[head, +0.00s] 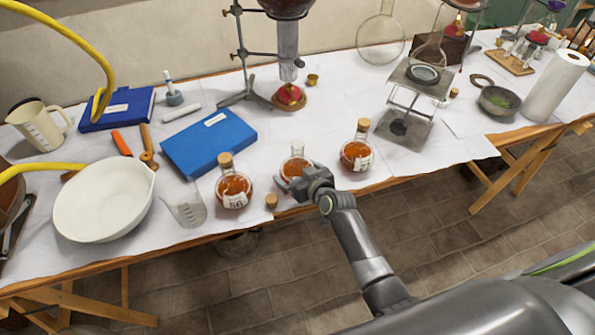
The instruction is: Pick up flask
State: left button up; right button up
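Three round flasks of orange-brown liquid stand near the table's front edge. The left flask (234,190) is corked and labelled. The middle flask (296,163) has an open neck, and my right gripper (294,181) is right at its front, hiding its lower part. The right flask (356,154) is corked and stands just beyond the gripper on the right. One finger shows at the middle flask's lower left. I cannot tell whether the fingers touch the flask or are shut on it. My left gripper is not in view.
A loose cork (271,201) lies left of the gripper by the table edge. A glass beaker (187,208) and white bowl (104,200) stand at left, with a blue book (208,142) behind. A metal stand (402,127) is at right. White paper between is fairly clear.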

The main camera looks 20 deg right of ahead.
aim_at(301, 150)
jog(key=c, duration=1)
jog(key=shift+c, duration=0.3)
jog(key=shift+r, duration=0.2)
jog(key=shift+r+p, duration=0.4)
jog(key=shift+r, duration=4.4)
